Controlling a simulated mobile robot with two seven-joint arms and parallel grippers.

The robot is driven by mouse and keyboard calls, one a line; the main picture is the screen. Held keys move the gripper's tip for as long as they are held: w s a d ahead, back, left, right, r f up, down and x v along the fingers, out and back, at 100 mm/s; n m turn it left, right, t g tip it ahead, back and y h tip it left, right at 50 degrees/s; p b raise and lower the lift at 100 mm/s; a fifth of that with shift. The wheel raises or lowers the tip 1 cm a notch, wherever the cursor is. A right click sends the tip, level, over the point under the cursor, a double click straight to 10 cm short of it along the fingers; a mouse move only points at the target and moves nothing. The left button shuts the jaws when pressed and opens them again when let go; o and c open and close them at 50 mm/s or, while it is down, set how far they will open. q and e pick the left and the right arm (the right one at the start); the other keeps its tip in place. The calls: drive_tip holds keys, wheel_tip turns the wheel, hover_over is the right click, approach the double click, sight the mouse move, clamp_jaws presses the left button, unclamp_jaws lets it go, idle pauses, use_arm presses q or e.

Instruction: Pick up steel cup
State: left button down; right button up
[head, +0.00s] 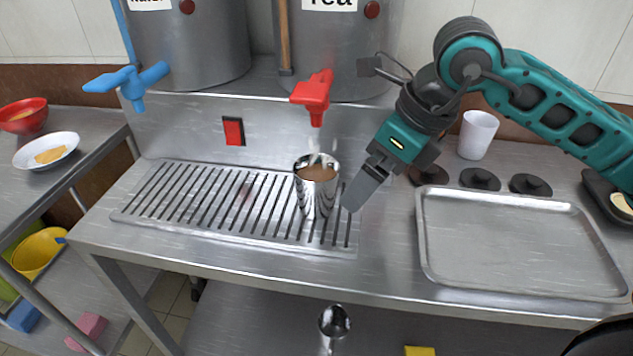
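The steel cup (316,199) stands upright on the slotted drip grate (180,204), below the red tap (314,95). It holds a brown liquid, and faint pale wisps show above it. My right gripper (362,189) comes in from the right with its fingers angled down, close beside the cup's right side. I cannot tell whether the fingertips touch the cup. The fingers overlap in this view, so their opening is hidden. My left gripper is not in view.
Two large steel urns (345,55) stand behind, one with a blue tap (130,80). An empty metal tray (520,245), black lids (480,180) and a white cup (477,134) are on the right. A white plate (47,150) and red bowl (23,116) are at far left.

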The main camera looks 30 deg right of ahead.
sight(323, 168)
drive_tip(key=shift+w+a, duration=0.95)
drive_tip(key=shift+w, duration=0.1)
drive_tip(key=w+a, duration=0.1)
drive_tip(key=w+a+p, duration=0.1)
drive_tip(key=w+a, duration=0.1)
drive_tip(key=shift+w+f, duration=0.2)
drive_tip(key=shift+f, duration=0.15)
drive_tip(key=shift+w+f, duration=0.1)
drive_tip(key=shift+f, duration=0.1)
drive_tip(key=shift+c, duration=0.3)
drive_tip(key=c, duration=1.3)
